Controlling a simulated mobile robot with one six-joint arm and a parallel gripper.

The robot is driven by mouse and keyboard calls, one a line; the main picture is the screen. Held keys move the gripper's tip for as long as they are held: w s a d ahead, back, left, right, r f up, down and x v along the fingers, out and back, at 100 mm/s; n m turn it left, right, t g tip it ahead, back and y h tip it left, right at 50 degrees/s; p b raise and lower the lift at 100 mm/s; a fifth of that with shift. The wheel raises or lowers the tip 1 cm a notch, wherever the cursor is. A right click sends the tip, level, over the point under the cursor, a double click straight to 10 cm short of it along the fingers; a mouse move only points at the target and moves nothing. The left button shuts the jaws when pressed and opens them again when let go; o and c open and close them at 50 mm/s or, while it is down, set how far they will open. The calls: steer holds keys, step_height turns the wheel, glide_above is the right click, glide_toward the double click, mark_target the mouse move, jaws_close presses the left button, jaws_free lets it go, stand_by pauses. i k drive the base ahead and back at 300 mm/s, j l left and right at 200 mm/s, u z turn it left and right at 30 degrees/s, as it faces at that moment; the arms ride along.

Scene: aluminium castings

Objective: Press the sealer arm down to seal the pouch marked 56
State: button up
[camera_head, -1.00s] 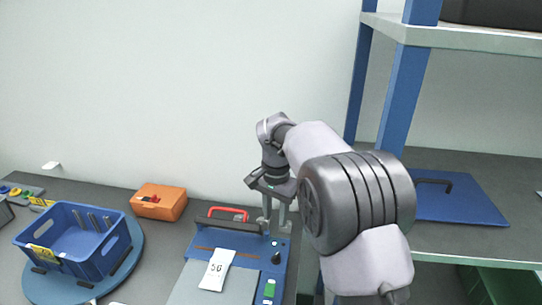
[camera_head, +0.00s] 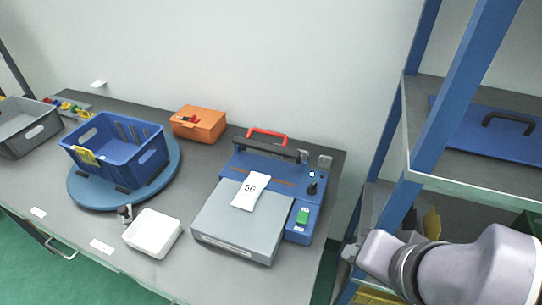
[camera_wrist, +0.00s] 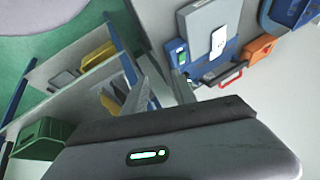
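The blue sealer (camera_head: 232,166) stands on the grey bench. Its black sealer arm (camera_head: 262,150), with a red handle (camera_head: 268,136) behind, is raised, leaving the brown sealing strip in view. The white pouch marked 56 (camera_head: 250,192) lies on the grey platform (camera_head: 240,228), its upper end at the strip. In the wrist view the sealer (camera_wrist: 184,60), pouch (camera_wrist: 218,42) and red handle (camera_wrist: 232,76) show beyond the fingers. My gripper (camera_wrist: 158,80) has its two fingers apart with nothing between them, away from the sealer. My arm shows at lower right in the head view.
A blue crate (camera_head: 150,165) stands on a round blue turntable (camera_head: 90,198). An orange box (camera_head: 205,125), a white box (camera_head: 153,236) and a grey bin (camera_head: 22,135) share the bench. A blue-posted shelf rack (camera_head: 450,120) stands at right, close to my arm.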

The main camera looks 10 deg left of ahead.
mark_target(243, 142)
steer(key=j+u, duration=0.2)
steer(key=j, duration=0.45)
steer(key=i+j+u, duration=0.2)
steer(key=j, duration=0.4)
steer(key=k, duration=0.1)
